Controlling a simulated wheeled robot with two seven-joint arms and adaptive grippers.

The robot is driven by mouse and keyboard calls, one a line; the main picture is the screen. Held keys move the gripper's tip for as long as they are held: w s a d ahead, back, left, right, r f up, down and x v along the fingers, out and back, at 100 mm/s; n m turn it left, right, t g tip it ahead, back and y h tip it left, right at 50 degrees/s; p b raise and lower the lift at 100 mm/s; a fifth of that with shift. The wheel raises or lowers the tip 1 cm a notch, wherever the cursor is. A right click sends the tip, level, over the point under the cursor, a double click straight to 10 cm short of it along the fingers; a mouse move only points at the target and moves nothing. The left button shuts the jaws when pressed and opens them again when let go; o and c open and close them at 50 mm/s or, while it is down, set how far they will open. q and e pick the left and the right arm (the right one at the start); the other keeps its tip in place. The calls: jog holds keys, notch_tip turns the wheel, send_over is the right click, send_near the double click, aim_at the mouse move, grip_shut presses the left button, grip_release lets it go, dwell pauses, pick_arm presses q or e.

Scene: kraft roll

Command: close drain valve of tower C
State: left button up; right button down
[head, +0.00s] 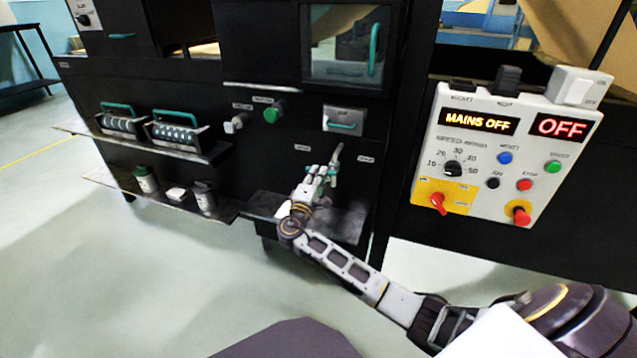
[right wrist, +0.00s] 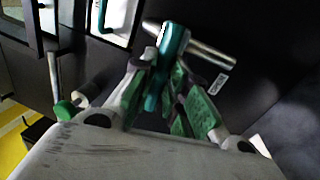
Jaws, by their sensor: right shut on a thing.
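The drain valve (head: 337,153) is on the dark front panel in the middle of the head view, above a low shelf. In the right wrist view it shows as a teal handle (right wrist: 172,48) crossed by a metal bar or pipe (right wrist: 211,56). My right gripper (head: 324,176) reaches up to it from below. In the right wrist view its green-padded fingers (right wrist: 160,85) lie on both sides of the teal handle and are shut on it. The far end of the handle is partly hidden between the fingers. My left gripper is not in view.
A control panel (head: 480,188) at the right reads "MAINS OFF" and "OFF". A green knob (head: 274,112) and a teal-handled drawer (head: 344,121) are above the valve. Left shelves hold teal-handled rollers (head: 176,134) and small containers (head: 146,179). The floor at left is clear.

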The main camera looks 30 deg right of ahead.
jog(key=shift+m+b, duration=0.3)
jog(key=shift+m, duration=0.3)
jog(key=c, duration=1.4)
grip_release()
jog(key=shift+r, duration=0.1)
jog(key=shift+v, duration=6.05)
